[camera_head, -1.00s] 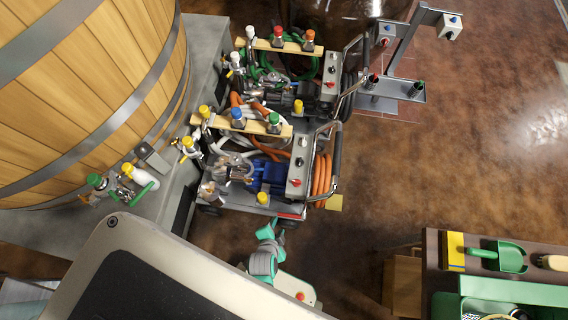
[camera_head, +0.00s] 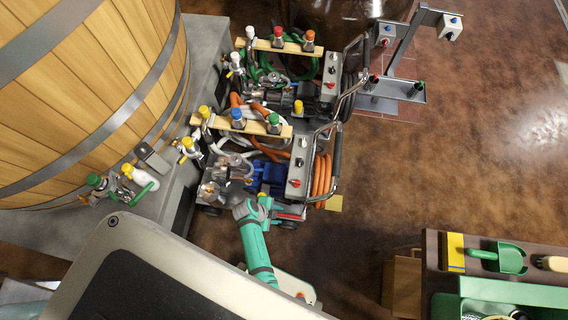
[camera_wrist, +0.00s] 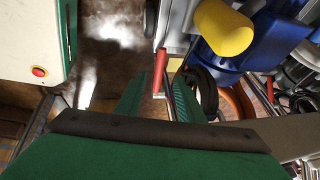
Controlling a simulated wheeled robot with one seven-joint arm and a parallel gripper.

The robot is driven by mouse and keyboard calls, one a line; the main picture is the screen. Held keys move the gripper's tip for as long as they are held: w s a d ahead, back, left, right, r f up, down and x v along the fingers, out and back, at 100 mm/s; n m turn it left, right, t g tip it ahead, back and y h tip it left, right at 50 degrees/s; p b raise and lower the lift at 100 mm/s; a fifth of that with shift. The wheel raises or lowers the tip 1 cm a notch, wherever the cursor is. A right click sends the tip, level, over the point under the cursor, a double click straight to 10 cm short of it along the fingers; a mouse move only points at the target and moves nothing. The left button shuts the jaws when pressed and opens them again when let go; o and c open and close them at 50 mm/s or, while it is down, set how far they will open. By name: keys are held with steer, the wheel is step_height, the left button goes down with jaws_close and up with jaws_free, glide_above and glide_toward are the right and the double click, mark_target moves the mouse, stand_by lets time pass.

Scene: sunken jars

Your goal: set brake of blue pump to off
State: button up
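The blue pump (camera_head: 268,176) sits on the nearer cart, beside a grey control box (camera_head: 298,165). A red bar (camera_head: 290,211) shows low at the cart's front edge. In the wrist view a red lever (camera_wrist: 160,70) with a pale end points down toward the space between my fingers; I cannot tell whether it is the brake or how it is set. My gripper (camera_wrist: 157,98) is open, with green fingers on either side of the space below the lever, and nothing is clearly gripped. In the head view my wrist is at the cart's near edge and the fingers are not clear.
A second cart with a dark pump (camera_head: 290,100) stands behind. A wooden vat (camera_head: 70,90) fills the left. Brown floor (camera_head: 440,170) is open on the right.

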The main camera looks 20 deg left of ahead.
mark_target(285, 215)
steer(key=x, duration=0.7)
jaws_close()
